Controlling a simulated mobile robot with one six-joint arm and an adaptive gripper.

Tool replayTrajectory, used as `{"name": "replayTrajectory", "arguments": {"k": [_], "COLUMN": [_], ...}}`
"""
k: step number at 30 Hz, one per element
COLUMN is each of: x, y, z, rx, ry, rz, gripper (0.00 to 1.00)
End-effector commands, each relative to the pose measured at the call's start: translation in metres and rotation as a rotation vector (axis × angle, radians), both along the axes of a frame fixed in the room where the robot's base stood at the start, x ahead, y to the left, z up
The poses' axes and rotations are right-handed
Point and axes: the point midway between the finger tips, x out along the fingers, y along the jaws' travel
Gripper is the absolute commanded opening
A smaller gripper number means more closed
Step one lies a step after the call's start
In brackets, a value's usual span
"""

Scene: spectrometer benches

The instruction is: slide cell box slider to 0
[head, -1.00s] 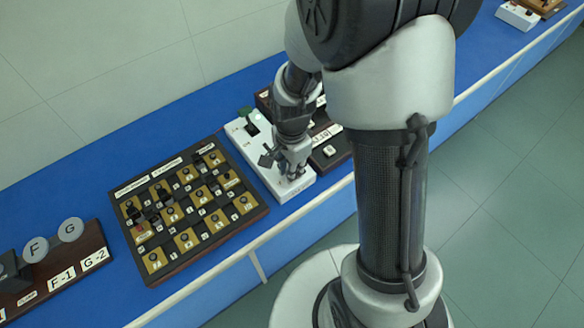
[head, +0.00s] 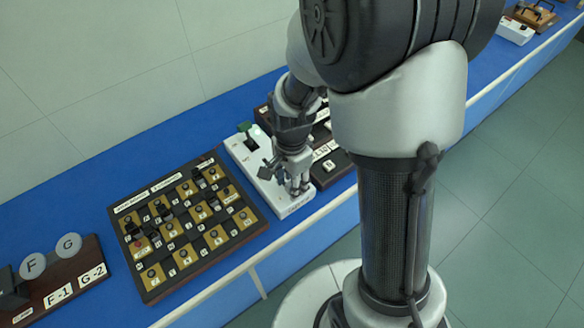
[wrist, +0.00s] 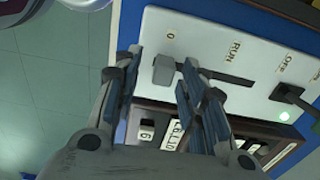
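The white cell box (head: 246,155) lies on the blue bench, and its panel (wrist: 215,35) fills much of the wrist view. The grey slider knob (wrist: 164,70) is at the left end of its dark slot, just below the "0" label. My gripper (wrist: 160,62) is open, one finger on each side of the knob. The right finger is very near the knob; I cannot tell whether it touches. A gap shows to the left finger. In the head view my gripper (head: 296,188) is over the box's front end, hiding the knob.
A dark board with brass squares and black knobs (head: 190,222) stands left of the box. A dark unit (head: 330,163) with white labels is close on its right. A black toggle lever (wrist: 289,95) stands on the panel. Bare blue bench shows at the far left.

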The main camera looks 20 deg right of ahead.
Motion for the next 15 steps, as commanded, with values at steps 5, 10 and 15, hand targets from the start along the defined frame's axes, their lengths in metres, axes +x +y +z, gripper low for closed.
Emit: {"name": "replayTrajectory", "arguments": {"k": [5, 10, 15], "x": [0.002, 0.001, 0.0], "y": [0.0, 0.0, 0.0], "z": [0.04, 0.074, 0.095], "rx": [0.0, 0.0, -0.001], "ry": [-0.009, -0.005, -0.001], "rz": [0.0, 0.0, 0.0], "gripper": [0.38, 0.38, 0.38]}}
